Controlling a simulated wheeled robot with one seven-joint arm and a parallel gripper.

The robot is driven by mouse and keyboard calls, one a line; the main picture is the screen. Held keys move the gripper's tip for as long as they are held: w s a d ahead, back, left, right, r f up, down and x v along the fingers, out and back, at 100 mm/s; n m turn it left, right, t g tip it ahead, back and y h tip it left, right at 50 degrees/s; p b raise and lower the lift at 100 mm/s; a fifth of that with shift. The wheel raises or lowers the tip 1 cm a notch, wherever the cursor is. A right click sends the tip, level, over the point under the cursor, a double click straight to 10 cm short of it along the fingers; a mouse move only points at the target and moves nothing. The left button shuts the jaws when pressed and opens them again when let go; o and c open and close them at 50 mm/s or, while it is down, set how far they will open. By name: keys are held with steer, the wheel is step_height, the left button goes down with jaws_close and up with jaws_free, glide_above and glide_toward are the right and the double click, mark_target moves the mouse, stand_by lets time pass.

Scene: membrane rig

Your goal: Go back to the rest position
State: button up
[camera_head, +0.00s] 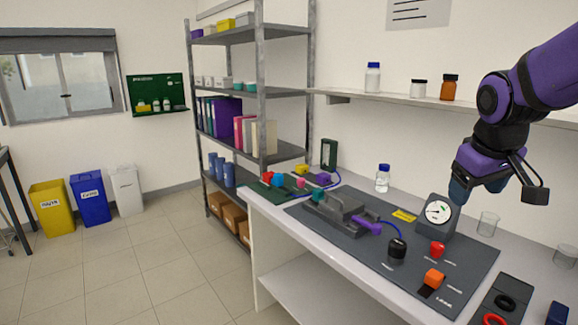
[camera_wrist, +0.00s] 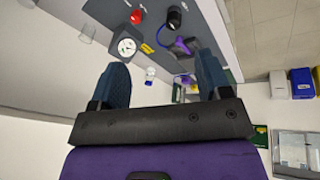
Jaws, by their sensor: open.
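My gripper (camera_head: 459,190) is raised at the right above the bench, in the air near the wall shelf. In the wrist view my gripper (camera_wrist: 163,82) has its two dark blue fingers wide apart with nothing between them that it touches. Below it on the bench is a dark mat (camera_head: 455,263) with a round white-faced gauge (camera_head: 438,212), a grey clamp-like rig (camera_head: 341,207) with a purple handle (camera_head: 367,226), and a black cylinder (camera_head: 397,249) on a blue tube. The gauge also shows in the wrist view (camera_wrist: 127,47). My gripper partly hides the wall behind it.
The wall shelf (camera_head: 430,104) with bottles is close to my arm. Beakers (camera_head: 487,224), a blue-capped bottle (camera_head: 382,178), a red knob (camera_head: 437,249) and an orange piece (camera_head: 433,278) stand on the bench. A metal rack (camera_head: 259,70) stands at the back.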

steer(key=s+a+r+m, duration=0.1)
steer(key=s, duration=0.7)
steer(key=s+a+r+m+t+y, duration=0.1)
steer(key=s+a, duration=0.1)
steer(key=s, duration=0.7)
steer(key=shift+a+y, duration=0.15)
steer(key=shift+y, duration=0.15)
